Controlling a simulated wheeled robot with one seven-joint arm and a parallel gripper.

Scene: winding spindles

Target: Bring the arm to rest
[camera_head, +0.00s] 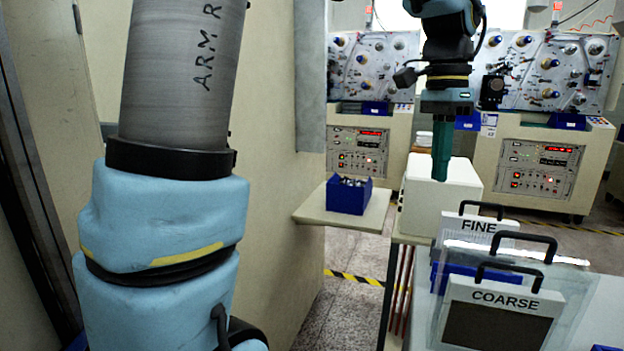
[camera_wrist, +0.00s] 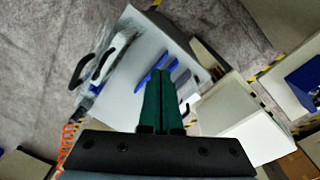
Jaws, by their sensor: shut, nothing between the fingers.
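My gripper (camera_head: 441,164) hangs from the arm in the upper right of the head view, with its green fingers pointing down and together. They overlap the white box (camera_head: 462,190) in the picture; whether they are above it or in front of it I cannot tell from this view. In the wrist view my gripper (camera_wrist: 160,80) is shut, with nothing between the fingers. Below it lies a pale table (camera_wrist: 150,45) with blue items (camera_wrist: 158,66). The large arm section marked "ARM R" at the left is mine.
Cases labelled FINE (camera_head: 478,226) and COARSE (camera_head: 500,310) stand on the table at the lower right. A blue bin (camera_head: 348,196) sits on a shelf (camera_head: 312,213) beside the wall. Winding machines (camera_head: 540,165) line the back. Floor shows between shelf and table.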

